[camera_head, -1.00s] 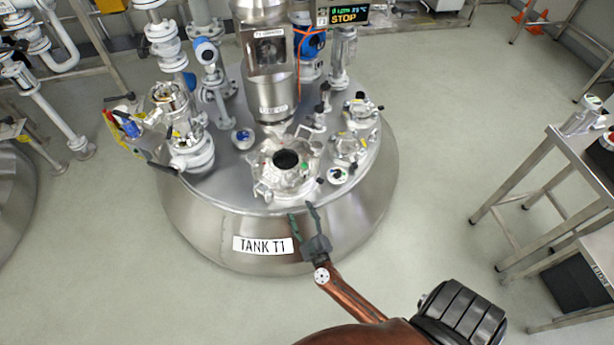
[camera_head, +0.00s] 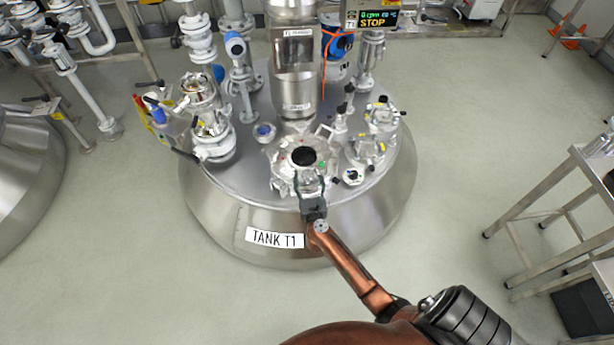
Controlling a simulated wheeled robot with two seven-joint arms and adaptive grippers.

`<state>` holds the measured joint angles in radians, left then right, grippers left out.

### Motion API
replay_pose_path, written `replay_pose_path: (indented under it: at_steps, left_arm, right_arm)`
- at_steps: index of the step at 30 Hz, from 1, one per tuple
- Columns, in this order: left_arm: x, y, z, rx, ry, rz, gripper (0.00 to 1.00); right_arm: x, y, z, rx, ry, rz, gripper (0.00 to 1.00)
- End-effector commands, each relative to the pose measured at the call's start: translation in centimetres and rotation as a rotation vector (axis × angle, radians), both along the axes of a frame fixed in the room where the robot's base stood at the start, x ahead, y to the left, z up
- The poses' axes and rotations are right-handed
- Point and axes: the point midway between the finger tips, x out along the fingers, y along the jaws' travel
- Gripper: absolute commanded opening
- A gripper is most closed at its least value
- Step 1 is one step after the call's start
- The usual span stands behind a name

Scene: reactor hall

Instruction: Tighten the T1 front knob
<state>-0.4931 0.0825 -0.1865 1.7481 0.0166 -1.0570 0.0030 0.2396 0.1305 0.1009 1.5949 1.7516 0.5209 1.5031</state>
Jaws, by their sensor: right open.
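Tank T1 (camera_head: 225,222) is a large steel vessel with a white "TANK T1" label, in the middle of the head view. On its lid sits a round silver manway (camera_head: 280,165) with a dark central opening and clamp fittings around its rim. My right gripper (camera_head: 311,182) is open at the front rim of this manway, its fingers on either side of a silver fitting, the front knob (camera_head: 310,180). The fingers partly hide the knob, and I cannot tell whether they touch it. My left gripper is not in view.
A tall steel column (camera_head: 293,60) rises behind the manway. Valves and pipes (camera_head: 212,135) crowd the lid's left side; smaller capped ports (camera_head: 367,148) stand on its right. A display (camera_head: 371,19) reads STOP. A steel table (camera_head: 560,190) stands at right. Floor between is clear.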

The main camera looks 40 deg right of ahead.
Motion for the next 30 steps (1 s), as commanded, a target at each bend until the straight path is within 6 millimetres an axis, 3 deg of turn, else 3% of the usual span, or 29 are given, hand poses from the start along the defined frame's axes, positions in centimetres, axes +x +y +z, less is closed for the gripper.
replay_pose_path:
  at_steps: [6,24,30]
  left_arm:
    - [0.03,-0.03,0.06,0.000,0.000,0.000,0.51]
    - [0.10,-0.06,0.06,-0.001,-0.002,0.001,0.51]
    - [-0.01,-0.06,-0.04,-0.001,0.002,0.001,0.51]
  right_arm:
    - [0.03,-0.01,0.06,0.000,0.000,0.000,0.54]
    - [0.01,0.01,0.03,0.000,0.000,0.000,0.13]
    - [0.03,0.04,-0.01,0.000,0.000,-0.008,0.11]
